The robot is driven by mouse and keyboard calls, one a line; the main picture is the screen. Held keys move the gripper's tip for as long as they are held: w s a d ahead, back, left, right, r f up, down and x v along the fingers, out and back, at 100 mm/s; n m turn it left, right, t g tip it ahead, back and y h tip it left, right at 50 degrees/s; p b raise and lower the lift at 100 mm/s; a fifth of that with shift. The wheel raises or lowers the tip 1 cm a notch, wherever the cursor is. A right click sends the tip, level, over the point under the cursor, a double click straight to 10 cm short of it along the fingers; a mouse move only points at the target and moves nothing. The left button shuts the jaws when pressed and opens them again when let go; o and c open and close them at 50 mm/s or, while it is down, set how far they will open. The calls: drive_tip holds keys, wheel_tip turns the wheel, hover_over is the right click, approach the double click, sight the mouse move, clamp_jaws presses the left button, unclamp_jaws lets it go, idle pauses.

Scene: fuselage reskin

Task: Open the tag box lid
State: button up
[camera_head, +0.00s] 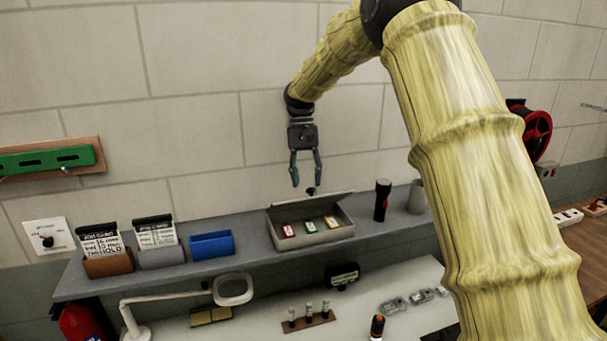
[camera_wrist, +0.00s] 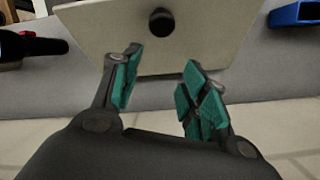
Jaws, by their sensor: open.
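The grey tag box (camera_head: 283,240) sits on the shelf, with red, green and yellow tags visible inside. Its lid (camera_head: 330,202) is raised along the back of the box, so the inside is exposed. A dark knob (camera_head: 311,191) stands out at the lid, just below my gripper (camera_head: 306,182). In the wrist view the pale lid (camera_wrist: 205,35) and its round black knob (camera_wrist: 161,21) lie beyond my teal-padded gripper (camera_wrist: 161,62). The fingers are apart and empty. The knob is not between the pads. I cannot tell whether a finger touches the lid.
A black flashlight (camera_head: 382,200) and a grey cup (camera_head: 417,196) stand on the shelf (camera_head: 235,260) right of the box. A blue bin (camera_head: 212,245) and two card holders stand left. The wall is close behind. A magnifier lamp (camera_head: 233,289) stands below.

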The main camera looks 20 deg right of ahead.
drive_tip(key=shift+w+d, duration=0.2)
drive_tip(key=shift+d, duration=0.05)
wheel_tip(320, 180, up, 10)
drive_tip(key=shift+d, duration=0.2)
idle(0.7)
